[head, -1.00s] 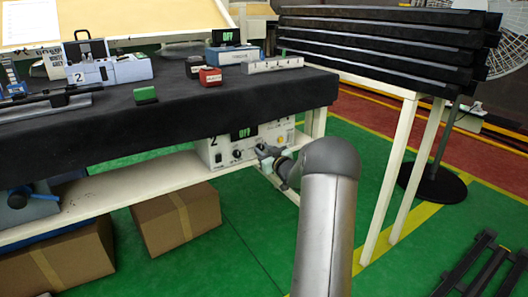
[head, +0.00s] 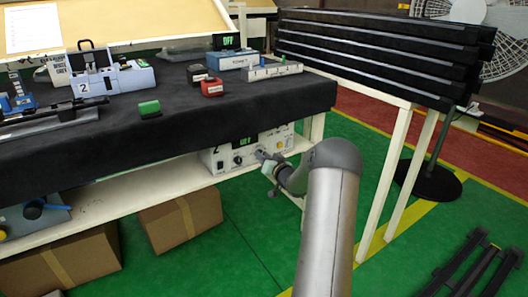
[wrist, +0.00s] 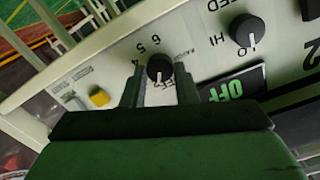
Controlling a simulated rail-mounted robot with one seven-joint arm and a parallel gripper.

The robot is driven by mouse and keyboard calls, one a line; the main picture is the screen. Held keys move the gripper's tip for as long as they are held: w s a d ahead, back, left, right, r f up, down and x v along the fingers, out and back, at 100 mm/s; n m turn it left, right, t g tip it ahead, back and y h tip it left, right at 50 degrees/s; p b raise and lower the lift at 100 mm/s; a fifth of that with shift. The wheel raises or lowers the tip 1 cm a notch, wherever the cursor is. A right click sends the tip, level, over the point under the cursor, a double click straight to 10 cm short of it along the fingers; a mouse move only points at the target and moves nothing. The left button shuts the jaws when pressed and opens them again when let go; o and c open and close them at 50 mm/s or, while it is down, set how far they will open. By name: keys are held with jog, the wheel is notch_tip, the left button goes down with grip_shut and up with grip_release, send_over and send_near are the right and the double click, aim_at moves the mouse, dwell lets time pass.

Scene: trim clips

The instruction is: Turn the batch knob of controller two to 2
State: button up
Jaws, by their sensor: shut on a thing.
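Controller two (head: 222,162) is a pale box under the black-covered bench, with a green OFF display (head: 244,142) on its front. In the wrist view the batch knob (wrist: 160,68) is black with a white pointer line and has a ring of numbers, with 6, 5 and 4 legible. Its pointer is toward the OFF mark at the bottom of the picture. My gripper (wrist: 160,80) has one finger on each side of this knob and is shut on it. In the head view my gripper (head: 262,156) is at the controller's front, and the arm hides part of the panel.
A speed knob (wrist: 246,30) with HI and LO marks sits beside the batch knob, above the OFF display (wrist: 235,88). A yellow button (wrist: 99,96) is on the other side. Cardboard boxes (head: 180,222) stand below the shelf. A white rack leg (head: 386,190) stands right of my arm.

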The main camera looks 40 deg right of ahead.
jog(key=shift+m+p, duration=0.45)
jog(key=shift+m, duration=0.25)
jog(key=shift+f, duration=0.1)
jog(key=o, duration=1)
jog(key=s+p, duration=0.1)
jog(key=s, duration=0.4)
jog(key=s+a+p, duration=0.1)
jog(key=s, duration=0.5)
jog(key=s+a+p, duration=0.1)
jog(key=s, duration=0.5)
jog(key=shift+s+r, duration=0.2)
